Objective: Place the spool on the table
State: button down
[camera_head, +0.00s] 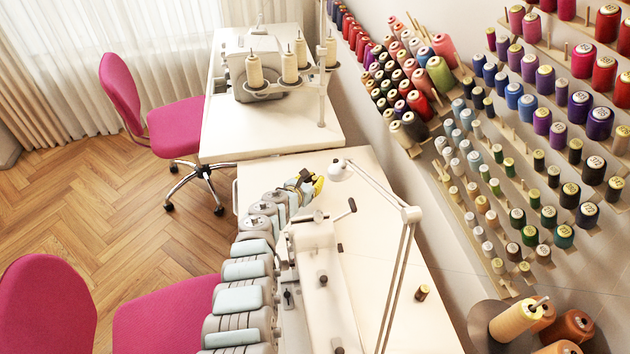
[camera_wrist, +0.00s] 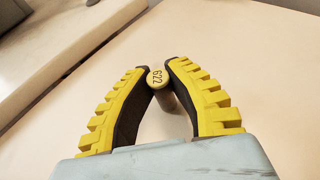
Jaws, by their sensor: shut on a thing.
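My gripper (camera_head: 315,184) is over the far part of the white table (camera_head: 262,178), beside the lamp head. In the wrist view, my gripper (camera_wrist: 158,72) is shut on a slim spool (camera_wrist: 158,78) with a pale yellow end marked 622. Its fingertips, black inside with yellow ridges outside, pinch it near that labelled end. Part of its grey body shows below. I cannot tell whether its base touches the table. In the head view the held spool is not clearly visible.
A desk lamp (camera_head: 341,170) and a sewing machine (camera_head: 318,262) stand close to my arm. A small dark spool (camera_head: 422,293) stands on the table's right side. Another table (camera_head: 290,126) adjoins at the back. Spool racks (camera_head: 540,130) line the right wall. The tabletop beyond my fingertips is clear.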

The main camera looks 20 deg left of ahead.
aim_at(313, 180)
jog(key=shift+f, duration=0.2)
jog(key=c, duration=1.1)
grip_release()
jog(key=shift+r, duration=0.1)
jog(key=shift+s+a+r+p, duration=0.1)
jog(key=shift+s+r+p, duration=0.1)
jog(key=shift+r+p, duration=0.15)
jog(key=p+v, duration=0.3)
jog(key=p, duration=0.1)
jog(key=shift+s+a+r+p, duration=0.1)
jog(key=shift+s+r+p, duration=0.1)
jog(key=shift+p, duration=0.15)
jog(key=p+v, duration=0.7)
jog(key=shift+s+f+p, duration=0.1)
jog(key=shift+s+p, duration=0.2)
jog(key=shift+s, duration=0.1)
jog(key=shift+o, duration=1.1)
jog(key=shift+s, duration=0.2)
